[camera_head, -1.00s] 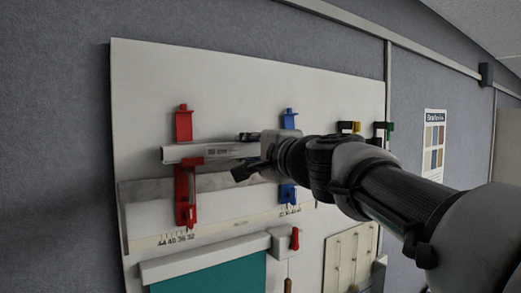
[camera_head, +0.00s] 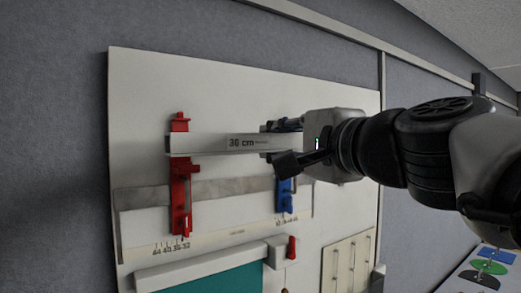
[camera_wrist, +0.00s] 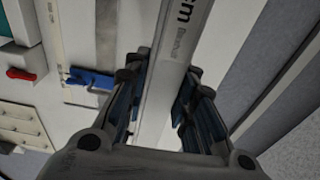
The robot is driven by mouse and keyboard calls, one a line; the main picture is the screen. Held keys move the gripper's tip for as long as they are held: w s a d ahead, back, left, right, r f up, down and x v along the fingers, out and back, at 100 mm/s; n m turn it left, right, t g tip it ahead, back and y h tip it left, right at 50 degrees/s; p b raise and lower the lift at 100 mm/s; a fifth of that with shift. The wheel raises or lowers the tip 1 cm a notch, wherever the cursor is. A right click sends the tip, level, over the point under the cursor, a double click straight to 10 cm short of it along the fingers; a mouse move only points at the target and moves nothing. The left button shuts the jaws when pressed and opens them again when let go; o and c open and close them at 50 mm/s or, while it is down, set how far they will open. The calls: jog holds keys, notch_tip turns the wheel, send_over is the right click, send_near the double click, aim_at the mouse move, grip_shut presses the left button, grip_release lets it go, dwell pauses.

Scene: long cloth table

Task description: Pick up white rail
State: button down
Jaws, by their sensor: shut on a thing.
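The white rail (camera_head: 210,143) is a long pale bar marked "36 cm". In the head view it extends left from my gripper (camera_head: 278,142), roughly level, in front of the red holder (camera_head: 180,185). My gripper is shut on the rail near its right part. In the wrist view the rail (camera_wrist: 172,70) runs up between the two fingers of my gripper (camera_wrist: 160,88). The blue holder (camera_head: 285,190) is partly hidden behind my gripper; it also shows in the wrist view (camera_wrist: 88,79). I cannot tell whether the rail touches the red holder.
The white wall board (camera_head: 150,80) carries a grey metal strip (camera_head: 225,188) and a numbered scale. Below are a teal panel (camera_head: 205,275) and a red lever (camera_head: 291,247). A table (camera_head: 455,280) with coloured shapes is at the lower right.

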aim_at(286, 138)
jog(key=v, duration=0.4)
jog(key=shift+s+d+b, duration=0.25)
jog(key=shift+s+b, duration=0.05)
jog(key=shift+s, duration=0.05)
jog(key=shift+s+r, duration=0.15)
jog(key=shift+r, duration=0.2)
jog(key=shift+r+p, duration=0.7)
jog(key=shift+f, duration=0.1)
